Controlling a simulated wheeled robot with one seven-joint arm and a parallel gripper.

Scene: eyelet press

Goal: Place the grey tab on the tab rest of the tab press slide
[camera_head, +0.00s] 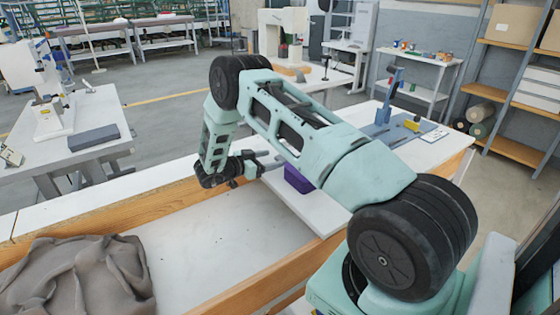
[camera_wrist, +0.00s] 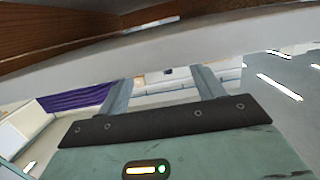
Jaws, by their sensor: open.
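My gripper (camera_head: 268,160) is at the end of the folded arm, by the left end of the white worktable (camera_head: 318,212), beside a purple block or bin (camera_head: 297,178). In the wrist view my gripper (camera_wrist: 164,82) has its two fingers wide apart with nothing between them. A blue press-like device (camera_head: 382,132) with an upright lever stands on the far right part of the worktable. It may be the tab press; its slide and tab rest are too small to tell. I cannot make out the grey tab in either view.
A yellow piece (camera_head: 412,125) and a white sheet (camera_head: 434,135) are near the blue device. A wood-edged trough with a crumpled grey-brown cloth (camera_head: 80,278) lies at front left. Another table (camera_head: 90,112) with a white machine stands at left. Shelves (camera_head: 520,65) stand at right.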

